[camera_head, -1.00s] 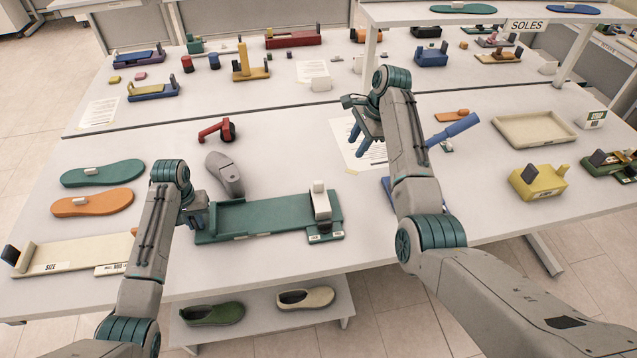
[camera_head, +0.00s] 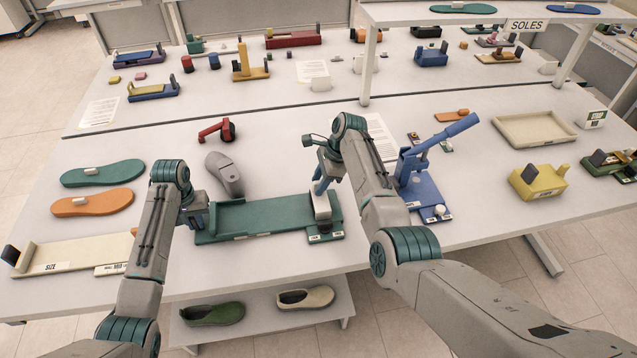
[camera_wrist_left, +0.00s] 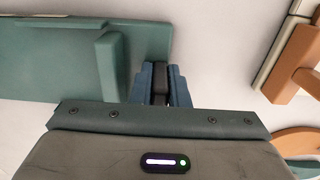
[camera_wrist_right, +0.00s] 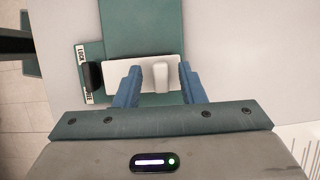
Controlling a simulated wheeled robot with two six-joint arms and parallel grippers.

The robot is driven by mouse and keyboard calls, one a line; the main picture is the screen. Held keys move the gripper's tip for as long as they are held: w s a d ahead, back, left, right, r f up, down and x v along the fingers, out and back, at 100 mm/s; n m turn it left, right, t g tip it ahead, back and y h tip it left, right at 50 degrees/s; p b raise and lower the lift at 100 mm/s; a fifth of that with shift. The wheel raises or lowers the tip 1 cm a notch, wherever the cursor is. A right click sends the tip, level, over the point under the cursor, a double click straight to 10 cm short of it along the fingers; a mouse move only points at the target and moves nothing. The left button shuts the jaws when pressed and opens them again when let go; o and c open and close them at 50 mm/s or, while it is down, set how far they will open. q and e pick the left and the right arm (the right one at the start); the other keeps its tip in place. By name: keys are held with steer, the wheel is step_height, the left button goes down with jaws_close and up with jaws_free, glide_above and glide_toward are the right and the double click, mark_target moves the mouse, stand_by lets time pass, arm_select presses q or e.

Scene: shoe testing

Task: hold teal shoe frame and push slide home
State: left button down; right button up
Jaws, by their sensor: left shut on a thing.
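The teal shoe frame (camera_head: 265,216) lies flat on the near table. My left gripper (camera_head: 200,216) is at its left end; in the left wrist view its fingers (camera_wrist_left: 160,82) are shut on a small dark tab beside the frame's upright end wall (camera_wrist_left: 112,65). The pale slide (camera_head: 322,206) sits near the frame's right end, with its white knob (camera_wrist_right: 160,76) standing up. My right gripper (camera_head: 321,184) is above the slide; in the right wrist view its fingers are apart, one on each side of the knob. A "LOCK" label (camera_wrist_right: 80,54) and a dark block (camera_wrist_right: 93,76) are beside the slide.
A grey shoe last (camera_head: 224,172) and a red clamp (camera_head: 217,130) stand behind the frame. A blue lever press (camera_head: 425,185) stands to the right. A cream size gauge (camera_head: 75,254) lies left of my left gripper, below the green and orange soles (camera_head: 93,202).

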steer(key=shift+a+f, duration=0.15)
steer(key=shift+f, duration=0.25)
steer(key=shift+c, duration=0.3)
jaws_close()
steer(key=shift+s+a, duration=0.1)
steer(key=a, duration=0.2)
steer(key=s+a, duration=0.1)
steer(key=a, duration=0.3)
steer(key=shift+s+a, duration=0.25)
arm_select(q)
steer(key=shift+d, duration=0.1)
